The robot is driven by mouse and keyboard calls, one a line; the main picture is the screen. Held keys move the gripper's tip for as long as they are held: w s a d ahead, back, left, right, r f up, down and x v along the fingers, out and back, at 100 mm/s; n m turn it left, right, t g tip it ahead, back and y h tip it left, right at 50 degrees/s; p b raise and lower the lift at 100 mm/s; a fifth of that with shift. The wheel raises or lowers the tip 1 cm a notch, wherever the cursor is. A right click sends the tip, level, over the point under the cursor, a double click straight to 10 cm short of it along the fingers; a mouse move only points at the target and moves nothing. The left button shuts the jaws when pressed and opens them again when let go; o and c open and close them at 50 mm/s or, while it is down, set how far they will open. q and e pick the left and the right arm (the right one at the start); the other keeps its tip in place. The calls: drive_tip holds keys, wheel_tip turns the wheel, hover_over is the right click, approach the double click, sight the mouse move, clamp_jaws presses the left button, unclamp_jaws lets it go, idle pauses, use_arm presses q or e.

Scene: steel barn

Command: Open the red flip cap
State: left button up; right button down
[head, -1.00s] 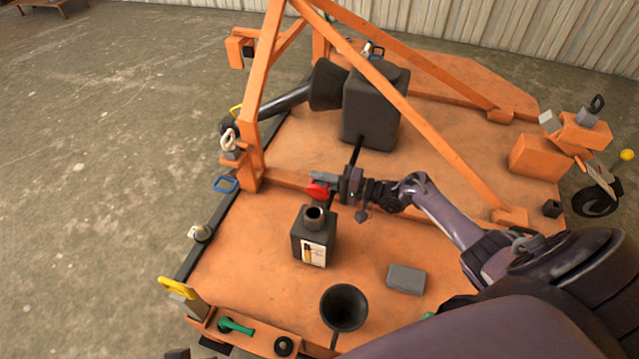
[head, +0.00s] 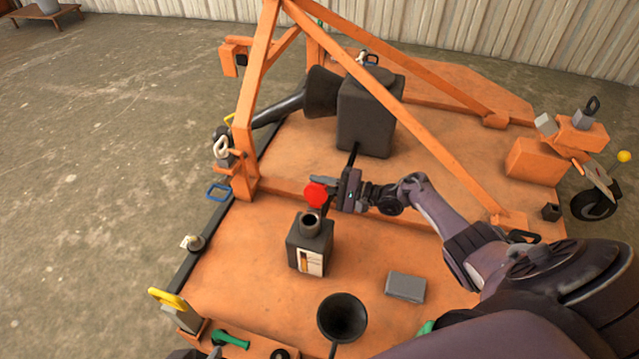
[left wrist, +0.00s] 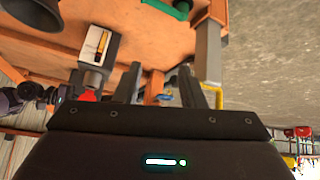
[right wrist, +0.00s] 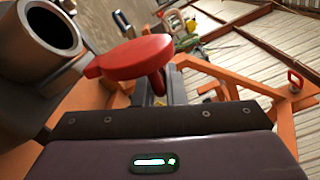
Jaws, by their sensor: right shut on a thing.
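The red flip cap (head: 315,194) stands raised beside and above the open mouth of a black bottle (head: 296,243) with a white label. My right gripper (right wrist: 166,82) is shut on the cap's red stem, with the round disc on the camera side in the right wrist view. There the bottle's round mouth (right wrist: 52,30) is uncovered at upper left, and a red tab (right wrist: 90,72) points from the disc toward the neck. Whether it is joined to the neck, I cannot tell. My left gripper (left wrist: 172,82) is open and empty; its wrist view shows the labelled bottle (left wrist: 97,45) at left.
The orange deck (head: 240,270) carries a black funnel (head: 342,315), a grey block (head: 405,287) and a large dark canister (head: 367,115). Orange frame bars (head: 400,120) cross behind my right arm. Clear deck lies left of the bottle.

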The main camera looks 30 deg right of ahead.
drive_tip(key=shift+a, duration=0.1)
drive_tip(key=c, duration=1.5)
unclamp_jaws()
use_arm(q)
drive_tip(key=shift+a, duration=0.1)
